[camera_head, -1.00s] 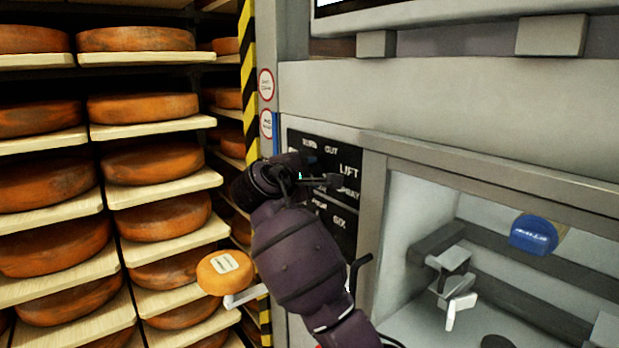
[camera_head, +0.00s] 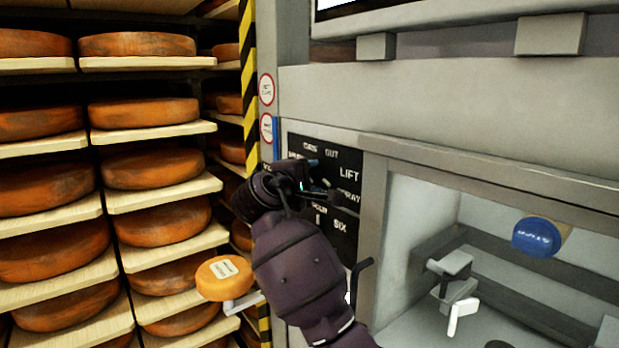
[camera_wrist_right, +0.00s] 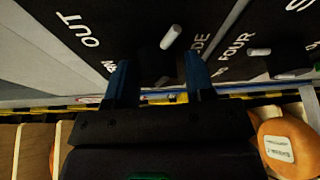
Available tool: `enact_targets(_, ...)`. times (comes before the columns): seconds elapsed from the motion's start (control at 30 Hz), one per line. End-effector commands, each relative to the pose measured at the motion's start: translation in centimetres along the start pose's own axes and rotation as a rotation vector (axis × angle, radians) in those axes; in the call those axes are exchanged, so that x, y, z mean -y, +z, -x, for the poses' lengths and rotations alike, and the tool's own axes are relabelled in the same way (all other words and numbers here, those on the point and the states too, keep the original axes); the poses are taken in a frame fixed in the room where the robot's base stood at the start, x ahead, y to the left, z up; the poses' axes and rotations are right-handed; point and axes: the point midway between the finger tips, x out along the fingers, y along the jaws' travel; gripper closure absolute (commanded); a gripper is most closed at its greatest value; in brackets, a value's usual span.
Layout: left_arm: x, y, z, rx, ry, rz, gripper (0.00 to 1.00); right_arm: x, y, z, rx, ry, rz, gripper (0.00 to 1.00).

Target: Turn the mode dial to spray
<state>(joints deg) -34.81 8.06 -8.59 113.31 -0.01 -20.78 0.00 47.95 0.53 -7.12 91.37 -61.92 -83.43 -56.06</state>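The black control panel (camera_head: 345,235) stands upright left of the machine's opening, with white words including LIFT, SIX and part of SPRAY. My right gripper (camera_head: 322,188) is in front of its upper part and hides the dial area in the head view. In the right wrist view my gripper (camera_wrist_right: 159,82) shows two blue fingers, spread apart with nothing between them. A white peg (camera_wrist_right: 171,37) stands out from the panel just beyond the gap between the fingers, apart from both. Whether this peg belongs to the mode dial I cannot tell. My left gripper is not in view.
A second white peg (camera_wrist_right: 259,51) is right of the fingers in the right wrist view. A small orange cheese (camera_head: 224,278) sits left of my right arm. Shelves of cheese wheels (camera_head: 150,168) fill the left. A blue-faced knob (camera_head: 536,237) is at the right.

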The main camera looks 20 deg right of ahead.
Motion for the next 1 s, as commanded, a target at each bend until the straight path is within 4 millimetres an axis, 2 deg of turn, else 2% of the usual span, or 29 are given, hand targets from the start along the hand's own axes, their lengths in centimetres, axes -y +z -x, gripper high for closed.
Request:
enact_targets(0.03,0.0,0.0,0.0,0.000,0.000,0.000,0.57,0.0,0.0,0.0,0.000,0.001,0.000,0.43)
enact_targets(0.1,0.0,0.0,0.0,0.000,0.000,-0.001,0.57,-0.1,0.0,0.0,0.000,0.001,0.000,0.37)
enact_targets(0.47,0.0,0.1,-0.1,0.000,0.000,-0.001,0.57,-0.1,0.0,0.6,-0.001,0.003,-0.001,0.37)
enact_targets(1.0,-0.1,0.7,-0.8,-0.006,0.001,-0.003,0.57,0.0,-0.1,9.2,-0.002,0.001,-0.002,0.37)
